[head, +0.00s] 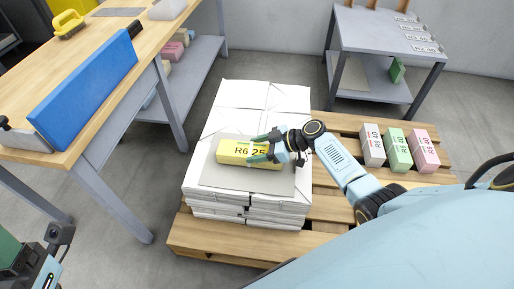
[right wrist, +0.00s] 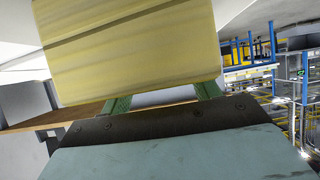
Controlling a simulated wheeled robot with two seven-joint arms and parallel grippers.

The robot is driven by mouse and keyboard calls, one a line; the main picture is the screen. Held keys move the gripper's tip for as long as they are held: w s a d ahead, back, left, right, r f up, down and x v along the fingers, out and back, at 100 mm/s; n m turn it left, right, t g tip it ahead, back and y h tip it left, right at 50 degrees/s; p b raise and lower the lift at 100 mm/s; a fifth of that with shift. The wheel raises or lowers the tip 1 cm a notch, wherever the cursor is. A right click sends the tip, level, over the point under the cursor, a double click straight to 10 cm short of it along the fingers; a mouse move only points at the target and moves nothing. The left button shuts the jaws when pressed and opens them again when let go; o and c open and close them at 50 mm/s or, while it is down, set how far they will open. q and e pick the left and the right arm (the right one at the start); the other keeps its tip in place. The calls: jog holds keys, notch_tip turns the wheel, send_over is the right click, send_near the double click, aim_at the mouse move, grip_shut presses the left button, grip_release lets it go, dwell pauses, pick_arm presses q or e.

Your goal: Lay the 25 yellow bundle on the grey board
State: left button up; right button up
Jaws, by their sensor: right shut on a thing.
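The yellow bundle (head: 236,151), marked R6 25, is over the grey board (head: 222,176), level or nearly so. I cannot tell whether it touches the board. The board lies flat on the white newspaper stack (head: 235,100). My right gripper (head: 266,147) is shut on the right part of the bundle, its green fingers across it. In the right wrist view the yellow bundle (right wrist: 130,50) fills the upper middle, between the green fingers (right wrist: 163,102). Part of my left arm and gripper (head: 38,270) shows at the lower left corner; its fingers cannot be made out.
The stack stands on a wooden pallet (head: 215,238). Grey, green and pink bundles (head: 398,150) stand at the pallet's right. A wooden bench (head: 90,75) with a blue block (head: 88,88) is at left. A grey table (head: 385,32) stands at the back right.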

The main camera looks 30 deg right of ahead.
jog(key=shift+w+f, duration=0.1)
jog(key=shift+f, duration=0.3)
jog(key=shift+f, duration=0.2)
dwell(0.3)
